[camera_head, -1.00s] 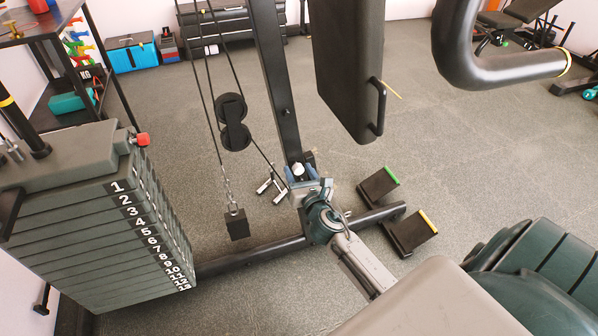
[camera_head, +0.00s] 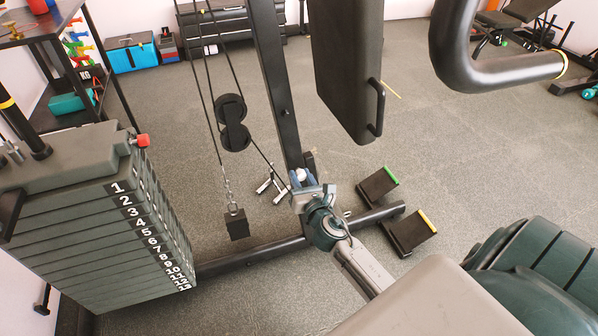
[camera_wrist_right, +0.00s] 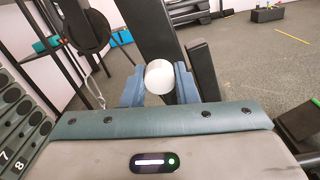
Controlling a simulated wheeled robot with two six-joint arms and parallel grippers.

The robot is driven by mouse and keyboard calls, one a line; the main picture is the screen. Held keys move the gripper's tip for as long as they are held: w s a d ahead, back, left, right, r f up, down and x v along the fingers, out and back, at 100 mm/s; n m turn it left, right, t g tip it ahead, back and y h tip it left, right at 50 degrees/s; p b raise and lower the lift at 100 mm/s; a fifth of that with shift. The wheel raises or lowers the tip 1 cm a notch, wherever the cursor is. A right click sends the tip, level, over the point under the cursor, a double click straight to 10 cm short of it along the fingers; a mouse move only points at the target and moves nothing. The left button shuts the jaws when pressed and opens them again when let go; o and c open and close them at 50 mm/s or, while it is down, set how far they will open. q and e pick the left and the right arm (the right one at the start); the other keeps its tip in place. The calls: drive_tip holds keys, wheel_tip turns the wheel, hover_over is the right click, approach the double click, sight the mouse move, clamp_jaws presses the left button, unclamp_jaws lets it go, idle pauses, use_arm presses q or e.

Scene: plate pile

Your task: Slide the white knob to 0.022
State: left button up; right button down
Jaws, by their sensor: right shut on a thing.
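The white knob (camera_head: 301,174) is a small round white piece at the foot of the black upright post of the weight machine. In the right wrist view the white knob (camera_wrist_right: 160,77) sits between two blue fingers. My right gripper (camera_head: 302,180) is shut on it, with the wrist coming in from the lower right. The right gripper also shows in the wrist view (camera_wrist_right: 159,85). The knob's underside and its mount are hidden by the gripper. My left gripper is not in view.
The numbered weight stack (camera_head: 110,225) stands at the left. A cable with black pulleys (camera_head: 233,122) hangs beside the post (camera_head: 274,85). A black base bar (camera_head: 255,252) and two footrests (camera_head: 412,232) lie low around the gripper. A black pad (camera_head: 345,65) hangs above right.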

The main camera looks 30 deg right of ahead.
drive_tip(key=shift+s+f, duration=0.1)
drive_tip(key=c, duration=1.1)
unclamp_jaws()
drive_tip(key=shift+s, duration=0.1)
drive_tip(key=v, duration=1)
drive_tip(key=shift+s+a+b, duration=0.25)
drive_tip(key=shift+s+b, duration=0.05)
drive_tip(key=shift+s, duration=0.05)
